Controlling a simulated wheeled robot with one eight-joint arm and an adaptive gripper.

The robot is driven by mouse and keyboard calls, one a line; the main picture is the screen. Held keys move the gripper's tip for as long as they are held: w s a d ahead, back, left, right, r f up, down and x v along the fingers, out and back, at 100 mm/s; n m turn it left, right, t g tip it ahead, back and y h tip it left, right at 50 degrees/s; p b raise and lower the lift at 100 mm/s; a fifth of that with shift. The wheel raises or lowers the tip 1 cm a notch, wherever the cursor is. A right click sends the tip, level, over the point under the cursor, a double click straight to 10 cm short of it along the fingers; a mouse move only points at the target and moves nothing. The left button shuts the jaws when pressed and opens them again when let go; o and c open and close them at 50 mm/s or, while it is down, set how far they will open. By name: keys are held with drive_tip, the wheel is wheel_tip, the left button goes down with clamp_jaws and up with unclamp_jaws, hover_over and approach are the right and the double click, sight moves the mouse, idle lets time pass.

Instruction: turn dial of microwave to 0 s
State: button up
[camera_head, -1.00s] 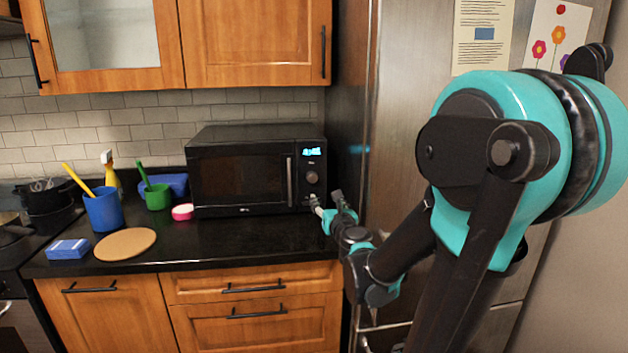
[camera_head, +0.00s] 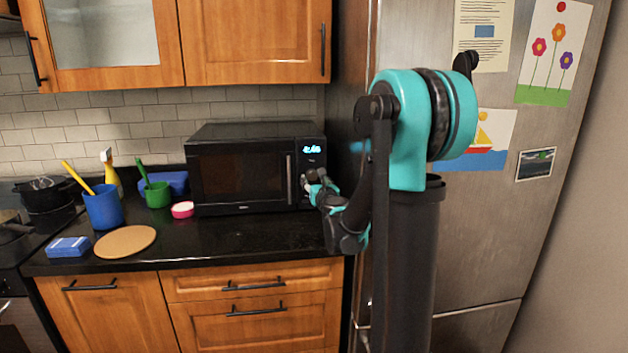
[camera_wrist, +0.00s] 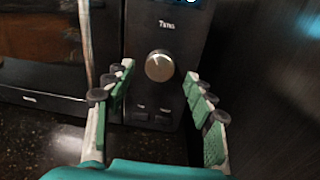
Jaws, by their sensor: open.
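The black microwave (camera_head: 240,170) stands on the counter, its door shut, with a vertical handle (camera_head: 290,180) and a lit blue display (camera_head: 312,149) whose digits I cannot read surely. Its round silver dial (camera_wrist: 159,66) shows in the wrist view on the dark control panel, below the label, with two buttons beneath it. My gripper (camera_wrist: 157,78) is open and empty, its green-padded fingers to the left and right of the dial. In the head view my gripper (camera_head: 308,179) covers the dial.
The fridge (camera_head: 480,230) rises close to the microwave's right side. A blue cup (camera_head: 103,210), green cup (camera_head: 158,196), pink-and-white bowl (camera_head: 182,210), sponge (camera_head: 68,247) and round board (camera_head: 125,241) lie to the left. The counter before the microwave is clear.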

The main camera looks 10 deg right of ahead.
drive_tip(key=shift+w, duration=0.95)
drive_tip(key=c, duration=1.2)
